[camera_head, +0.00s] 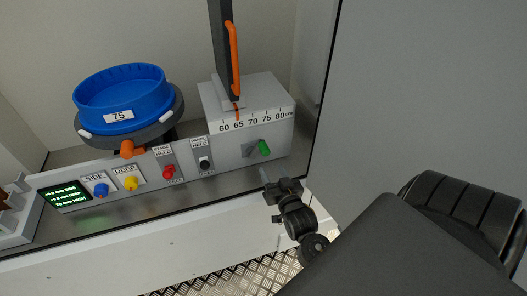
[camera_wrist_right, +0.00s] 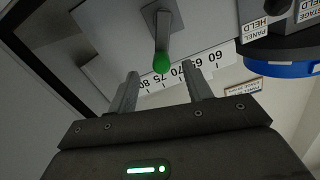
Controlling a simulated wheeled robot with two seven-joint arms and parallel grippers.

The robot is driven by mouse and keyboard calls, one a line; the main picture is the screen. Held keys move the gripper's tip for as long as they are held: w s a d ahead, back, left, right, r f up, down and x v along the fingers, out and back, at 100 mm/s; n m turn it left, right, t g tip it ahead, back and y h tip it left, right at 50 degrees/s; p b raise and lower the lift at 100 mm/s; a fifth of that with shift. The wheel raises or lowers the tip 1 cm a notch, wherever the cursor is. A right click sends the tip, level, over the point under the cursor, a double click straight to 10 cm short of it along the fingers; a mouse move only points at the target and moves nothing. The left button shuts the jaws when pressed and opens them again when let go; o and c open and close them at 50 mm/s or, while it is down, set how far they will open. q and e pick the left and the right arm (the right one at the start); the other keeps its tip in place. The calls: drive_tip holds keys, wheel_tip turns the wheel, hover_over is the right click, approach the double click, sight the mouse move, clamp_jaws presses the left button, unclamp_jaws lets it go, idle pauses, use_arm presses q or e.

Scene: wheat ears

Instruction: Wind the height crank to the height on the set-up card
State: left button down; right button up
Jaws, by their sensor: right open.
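The height crank (camera_head: 264,147) has a green knob and sits on the front of the grey box (camera_head: 272,92) at the right of the panel. The printed scale (camera_head: 252,118) runs from 60 to 80 cm, and the orange pointer (camera_head: 237,112) stands close to 65. My right gripper (camera_head: 266,176) is open and empty, just below and in front of the crank. In the right wrist view the green knob (camera_wrist_right: 161,63) shows just beyond and between the two fingertips (camera_wrist_right: 159,82), apart from them. A small orange-edged card (camera_wrist_right: 243,88) there is too small to read. My left gripper is not in view.
A blue ring tray (camera_head: 119,97) labelled 75 rests on a dark round stage (camera_head: 160,124). Left of the crank are a black switch (camera_head: 205,163), a red switch (camera_head: 169,172), yellow (camera_head: 131,184) and blue (camera_head: 101,190) knobs, and a green-text display (camera_head: 64,196). A grey wall (camera_head: 420,90) stands right.

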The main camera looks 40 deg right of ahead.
sight(264, 147)
drive_tip(key=w+d, duration=0.1)
drive_tip(key=w, duration=0.2)
drive_tip(key=w+d+r, duration=0.1)
drive_tip(key=w, duration=0.1)
drive_tip(key=w+d+r+p, duration=0.1)
drive_tip(key=w, duration=0.2)
drive_tip(key=shift+w+d, duration=0.3)
drive_tip(key=shift+w, duration=0.05)
drive_tip(key=shift+w+d+f, duration=0.1)
drive_tip(key=shift+w+d, duration=0.1)
drive_tip(key=shift+w, duration=0.45)
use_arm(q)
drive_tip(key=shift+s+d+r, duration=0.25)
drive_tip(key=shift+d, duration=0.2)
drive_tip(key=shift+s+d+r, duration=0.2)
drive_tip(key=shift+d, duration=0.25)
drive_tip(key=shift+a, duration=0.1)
use_arm(e)
drive_tip(key=shift+c, duration=0.3)
clamp_jaws()
